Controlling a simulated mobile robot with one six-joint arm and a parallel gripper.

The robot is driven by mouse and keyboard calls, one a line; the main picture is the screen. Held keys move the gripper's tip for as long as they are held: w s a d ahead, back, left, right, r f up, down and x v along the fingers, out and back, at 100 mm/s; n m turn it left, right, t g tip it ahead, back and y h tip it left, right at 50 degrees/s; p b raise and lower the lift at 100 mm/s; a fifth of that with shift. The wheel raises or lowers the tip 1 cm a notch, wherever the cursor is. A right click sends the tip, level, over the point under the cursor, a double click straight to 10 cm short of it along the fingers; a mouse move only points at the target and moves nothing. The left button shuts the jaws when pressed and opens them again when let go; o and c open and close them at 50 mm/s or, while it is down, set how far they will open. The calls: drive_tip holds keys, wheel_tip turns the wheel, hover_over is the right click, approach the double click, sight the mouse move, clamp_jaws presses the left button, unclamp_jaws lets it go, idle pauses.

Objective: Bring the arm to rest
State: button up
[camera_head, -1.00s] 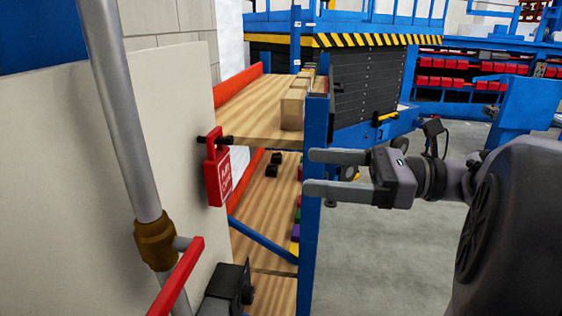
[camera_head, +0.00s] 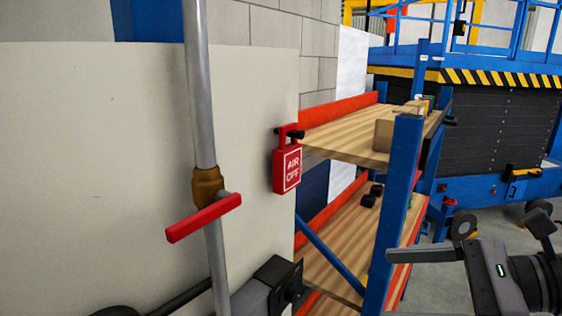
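My gripper (camera_head: 395,285) is at the lower right, in front of the shelf rack. Its upper finger shows whole and its lower finger lies along the bottom edge of the picture. The fingers are apart, with nothing seen held between them. My arm runs out of the picture at the right. A red sign reading "AIR OFF" (camera_head: 286,172) hangs from a dark peg at the right edge of the pale panel (camera_head: 90,140), left of and above my gripper. A grey pipe (camera_head: 197,100) with a brass valve (camera_head: 207,186) and red handle (camera_head: 203,218) stands before the panel. The handle lies across the pipe.
A blue rack post (camera_head: 393,215) stands close behind the fingers. Its wooden shelves (camera_head: 345,135) hold a cardboard box (camera_head: 384,135) and small dark items. A dark box-like fitting (camera_head: 268,287) is at the bottom centre. A blue lift (camera_head: 495,130) stands behind at the right.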

drive_tip(key=s+a+f+n+h+b, duration=0.1)
drive_tip(key=s+f+n+h+b, duration=0.2)
drive_tip(key=f, duration=0.8)
drive_tip(key=s+a+f+n+h+b, duration=0.2)
drive_tip(key=s+f+n+h+b, duration=0.1)
drive_tip(key=f+n+b, duration=0.5)
drive_tip(key=s+a+f+n+h+b, duration=0.2)
drive_tip(key=f+n+h+b, duration=0.2)
drive_tip(key=f+b, duration=0.5)
wheel_tip(320, 180, down, 7)
drive_tip(key=shift+s+a+r+n+h, duration=0.1)
drive_tip(key=shift+s+a+n+h, duration=0.25)
drive_tip(key=shift+n, duration=0.35)
drive_tip(key=shift+d, duration=0.1)
